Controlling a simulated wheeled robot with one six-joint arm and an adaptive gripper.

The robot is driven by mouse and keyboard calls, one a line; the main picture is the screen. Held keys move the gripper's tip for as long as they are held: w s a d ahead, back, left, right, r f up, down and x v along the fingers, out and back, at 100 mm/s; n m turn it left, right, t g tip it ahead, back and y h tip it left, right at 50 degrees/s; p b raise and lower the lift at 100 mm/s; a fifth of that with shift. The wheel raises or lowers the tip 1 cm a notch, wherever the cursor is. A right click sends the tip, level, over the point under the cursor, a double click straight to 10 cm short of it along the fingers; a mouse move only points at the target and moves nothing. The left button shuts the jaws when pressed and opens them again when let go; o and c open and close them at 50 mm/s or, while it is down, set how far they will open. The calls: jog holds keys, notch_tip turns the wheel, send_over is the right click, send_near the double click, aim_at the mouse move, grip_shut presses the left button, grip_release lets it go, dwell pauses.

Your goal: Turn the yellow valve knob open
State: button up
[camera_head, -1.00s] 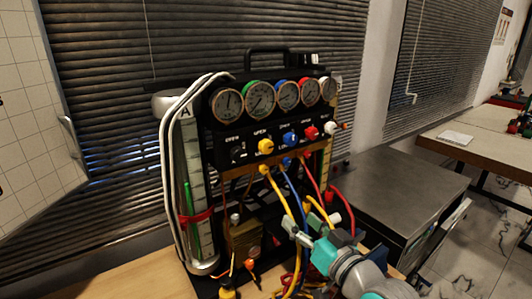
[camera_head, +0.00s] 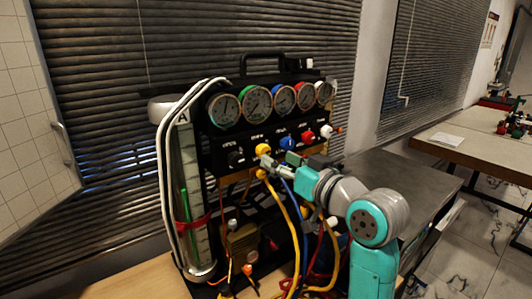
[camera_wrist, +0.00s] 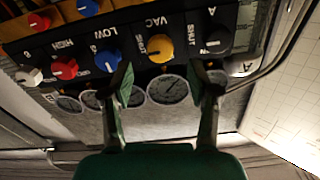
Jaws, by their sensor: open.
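The yellow valve knob (camera_head: 262,148) sits on the black panel of the gauge rig, below the row of dials. In the wrist view the yellow knob (camera_wrist: 159,48) lies ahead of my fingers, beside the words VAC and SHUT. My gripper (camera_head: 279,160) is close to the knob, a little below and right of it in the head view. In the wrist view my gripper (camera_wrist: 166,74) is open and empty, with one finger on each side of the knob's column in the picture. I see no contact with the knob.
The blue knob (camera_wrist: 107,59), red knob (camera_wrist: 65,68) and black knob (camera_wrist: 217,38) share the panel. The blue one is near a fingertip. Round gauges (camera_head: 256,101) line the top. Yellow, blue and red hoses (camera_head: 288,215) hang below the panel. A grey table (camera_head: 425,185) stands right.

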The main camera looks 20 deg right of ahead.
aim_at(266, 152)
jog(key=x, duration=0.5)
jog(key=shift+w+a, duration=0.15)
jog(key=shift+w, duration=0.15)
grip_shut()
